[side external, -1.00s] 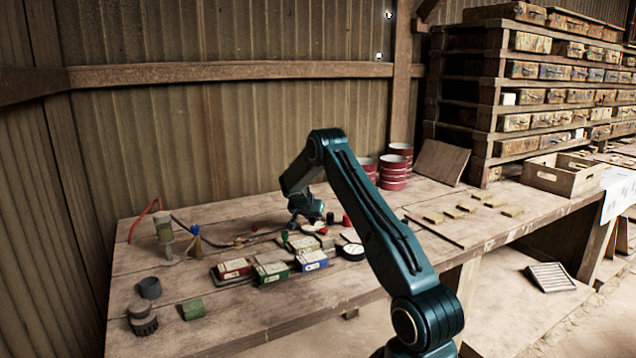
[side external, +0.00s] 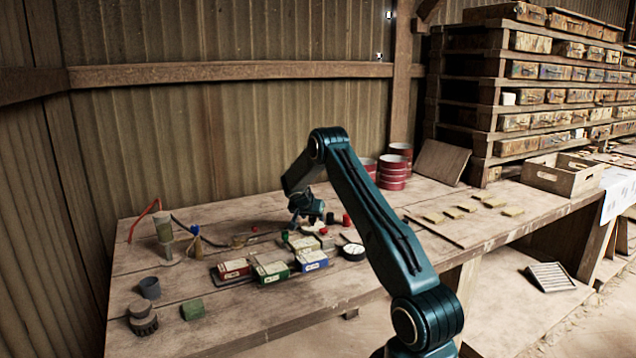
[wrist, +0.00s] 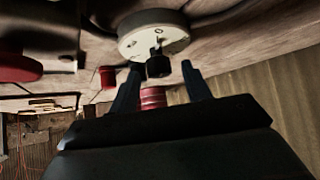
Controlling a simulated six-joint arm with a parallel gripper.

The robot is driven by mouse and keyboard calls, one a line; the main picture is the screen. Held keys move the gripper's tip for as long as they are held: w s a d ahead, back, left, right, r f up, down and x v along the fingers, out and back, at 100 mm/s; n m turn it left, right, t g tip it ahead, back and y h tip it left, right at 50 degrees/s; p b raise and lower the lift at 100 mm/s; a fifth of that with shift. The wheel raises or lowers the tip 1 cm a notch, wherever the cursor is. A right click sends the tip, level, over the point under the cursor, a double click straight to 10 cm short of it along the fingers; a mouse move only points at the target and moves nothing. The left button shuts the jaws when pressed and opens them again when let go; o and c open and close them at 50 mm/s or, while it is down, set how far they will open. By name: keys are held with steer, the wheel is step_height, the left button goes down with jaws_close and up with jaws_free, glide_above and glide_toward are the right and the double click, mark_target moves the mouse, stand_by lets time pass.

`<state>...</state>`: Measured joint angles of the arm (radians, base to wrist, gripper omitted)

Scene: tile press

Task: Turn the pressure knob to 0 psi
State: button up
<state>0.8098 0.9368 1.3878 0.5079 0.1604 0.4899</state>
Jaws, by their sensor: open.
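In the wrist view, a small black knob (wrist: 158,65) stands out from a pale round plate (wrist: 150,36) with small holes. My gripper (wrist: 161,67) is open, with one finger on each side of the knob in the picture. Gaps show on both sides, wider on the right. I cannot tell whether the fingertips reach as deep as the knob. In the side view my gripper (side external: 305,215) is low over the bench, pointing down. The knob cannot be made out there, and no pressure marking is readable.
A black-rimmed white disc (side external: 352,250) lies on the bench (side external: 240,310). Red, green and blue boxes (side external: 272,268) stand in front. A post with hoses (side external: 164,232) is at left. Stacked red tins (side external: 393,172) are behind. A red part (wrist: 107,77) shows near the left finger.

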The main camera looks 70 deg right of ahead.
steer(key=shift+a+r, duration=0.1)
steer(key=shift+r, duration=0.05)
steer(key=v, duration=1.3)
steer(key=shift+a+r, duration=0.15)
steer(key=shift+a, duration=0.05)
steer(key=a+r+n+t+y, duration=0.2)
steer(key=a+r+n, duration=0.35)
steer(key=a, duration=0.85)
steer(key=a+r+n+t+y, duration=0.25)
steer(key=a+r, duration=0.55)
steer(key=a, duration=0.5)
steer(key=s+a+f+n+y, duration=0.1)
steer(key=s+a+n+y, duration=0.3)
steer(key=s+a+n, duration=0.5)
steer(key=s+a+t, duration=0.1)
steer(key=s+a, duration=0.8)
steer(key=a, duration=0.1)
steer(key=shift+s+a+n, duration=0.2)
steer(key=shift+a+n, duration=0.15)
steer(key=shift+n, duration=0.05)
